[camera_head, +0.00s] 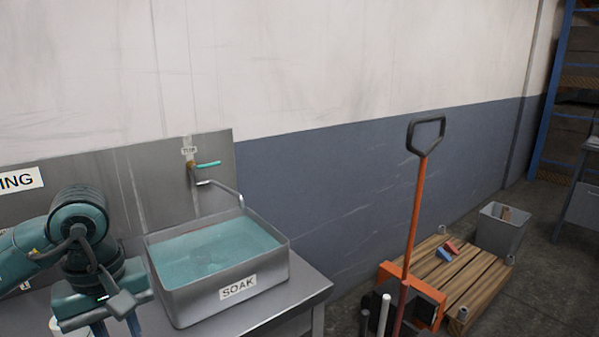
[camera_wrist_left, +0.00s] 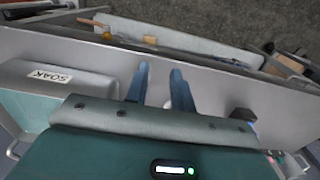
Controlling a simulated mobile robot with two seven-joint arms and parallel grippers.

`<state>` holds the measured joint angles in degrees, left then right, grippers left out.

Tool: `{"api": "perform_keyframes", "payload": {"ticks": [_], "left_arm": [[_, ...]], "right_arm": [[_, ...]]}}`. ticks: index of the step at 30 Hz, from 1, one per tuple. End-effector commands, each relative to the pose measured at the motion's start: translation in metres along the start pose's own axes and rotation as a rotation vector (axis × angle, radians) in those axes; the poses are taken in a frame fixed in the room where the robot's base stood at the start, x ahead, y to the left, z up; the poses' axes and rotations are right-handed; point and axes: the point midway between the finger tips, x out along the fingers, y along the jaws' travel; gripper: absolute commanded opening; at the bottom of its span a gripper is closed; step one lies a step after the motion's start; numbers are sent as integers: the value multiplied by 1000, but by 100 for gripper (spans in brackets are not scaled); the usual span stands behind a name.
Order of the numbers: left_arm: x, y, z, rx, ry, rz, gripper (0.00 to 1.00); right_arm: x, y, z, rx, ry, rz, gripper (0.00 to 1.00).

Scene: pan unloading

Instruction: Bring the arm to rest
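My left arm comes in from the left in the head view, bent, with its gripper (camera_head: 116,328) low beside the left side of the SOAK basin (camera_head: 238,290). The two blue fingers point down and are cut off by the bottom edge. In the left wrist view the gripper (camera_wrist_left: 159,72) has its fingers apart, with nothing between them. The SOAK basin also shows at the left of that view (camera_wrist_left: 60,77). No pan can be made out. My right gripper is not in view.
A tap (camera_head: 207,164) hangs over the water-filled basin. A white round thing (camera_head: 56,326) is partly hidden by my arm. Right of the steel counter (camera_head: 300,290) stand an orange-handled truck (camera_head: 414,215), a wooden pallet (camera_head: 480,277) and a grey bin (camera_head: 502,230).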

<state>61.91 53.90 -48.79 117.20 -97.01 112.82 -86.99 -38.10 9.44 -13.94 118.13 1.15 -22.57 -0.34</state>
Motion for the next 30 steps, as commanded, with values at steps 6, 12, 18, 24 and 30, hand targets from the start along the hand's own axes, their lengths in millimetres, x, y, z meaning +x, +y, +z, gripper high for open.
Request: {"api": "perform_keyframes", "payload": {"ticks": [6,12,18,24,30], "left_arm": [[34,53,77,-80,-376,191,24],[27,105,167,-337,-958,346,24],[-22,150,196,-887,-1783,327,24],[-2,161,128,-1623,-2587,2,24],[127,117,82,1326,1759,356,24]], "right_arm": [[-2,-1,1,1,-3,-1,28],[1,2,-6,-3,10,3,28],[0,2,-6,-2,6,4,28],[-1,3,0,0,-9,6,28],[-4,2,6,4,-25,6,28]]}}
